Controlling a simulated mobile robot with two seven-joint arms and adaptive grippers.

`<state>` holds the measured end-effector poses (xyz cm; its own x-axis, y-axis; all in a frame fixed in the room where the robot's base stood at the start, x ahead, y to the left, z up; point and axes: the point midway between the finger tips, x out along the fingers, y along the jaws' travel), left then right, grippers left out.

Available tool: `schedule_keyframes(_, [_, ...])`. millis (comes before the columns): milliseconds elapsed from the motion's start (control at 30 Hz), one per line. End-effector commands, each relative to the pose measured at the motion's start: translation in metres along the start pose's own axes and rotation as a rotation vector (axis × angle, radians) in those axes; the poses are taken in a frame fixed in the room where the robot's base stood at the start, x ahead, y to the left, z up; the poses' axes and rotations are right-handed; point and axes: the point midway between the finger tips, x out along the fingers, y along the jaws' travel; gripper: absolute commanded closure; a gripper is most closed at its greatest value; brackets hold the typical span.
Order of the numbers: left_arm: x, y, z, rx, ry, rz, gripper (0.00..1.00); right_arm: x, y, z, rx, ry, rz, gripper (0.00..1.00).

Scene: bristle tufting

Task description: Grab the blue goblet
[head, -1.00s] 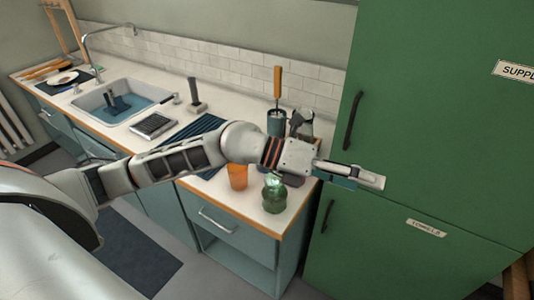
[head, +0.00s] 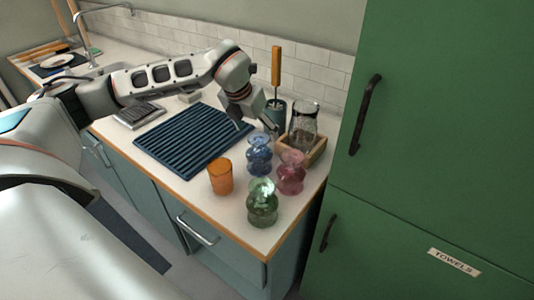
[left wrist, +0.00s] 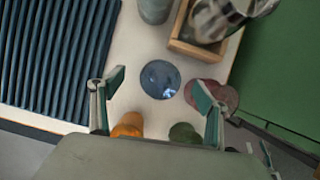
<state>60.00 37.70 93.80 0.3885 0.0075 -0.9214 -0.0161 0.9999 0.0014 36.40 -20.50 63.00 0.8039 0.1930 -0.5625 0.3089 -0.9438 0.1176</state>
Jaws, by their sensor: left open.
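The blue goblet (head: 259,158) is translucent and stands on the counter, behind the green goblet (head: 262,205) and left of the pink goblet (head: 291,174). My left gripper (head: 256,127) is open and empty, pointing down just above and behind the blue goblet. In the left wrist view the blue goblet (left wrist: 160,79) shows as a round shape between the two fingertips, seen from above. The pink goblet (left wrist: 217,95) is partly behind the right finger there. I cannot tell whether the fingers touch anything. My right gripper is not in view.
An orange cup (head: 221,177) stands front left of the blue goblet. A ribbed dark blue mat (head: 190,140) lies to the left. A wooden tray (head: 317,150) with a glass jar (head: 304,122) and a dark utensil pot (head: 276,113) stand behind. A green cabinet (head: 440,120) rises at right.

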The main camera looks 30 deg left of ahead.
Motion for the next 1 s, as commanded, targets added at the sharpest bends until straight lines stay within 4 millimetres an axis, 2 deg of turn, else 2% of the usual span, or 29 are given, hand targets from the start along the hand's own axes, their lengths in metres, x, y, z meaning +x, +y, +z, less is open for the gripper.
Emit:
schedule_keyframes(33, [0.010,0.000,-0.004,0.000,0.007,0.000,0.25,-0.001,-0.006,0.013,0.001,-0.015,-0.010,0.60])
schedule_keyframes(100, [0.014,0.000,-0.005,0.000,0.009,0.000,0.25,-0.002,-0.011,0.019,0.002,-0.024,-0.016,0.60])
schedule_keyframes(467, [0.047,-0.002,-0.009,0.002,0.010,-0.001,0.25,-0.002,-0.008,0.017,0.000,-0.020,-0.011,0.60])
schedule_keyframes(700, [0.080,-0.004,-0.015,0.000,0.008,-0.002,0.25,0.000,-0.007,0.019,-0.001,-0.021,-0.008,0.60])
schedule_keyframes(800, [0.087,-0.004,-0.014,0.001,0.007,-0.002,0.25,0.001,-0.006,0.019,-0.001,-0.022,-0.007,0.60])
schedule_keyframes(1000, [0.087,-0.004,-0.014,0.001,0.006,-0.002,0.25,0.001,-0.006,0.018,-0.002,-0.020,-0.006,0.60])
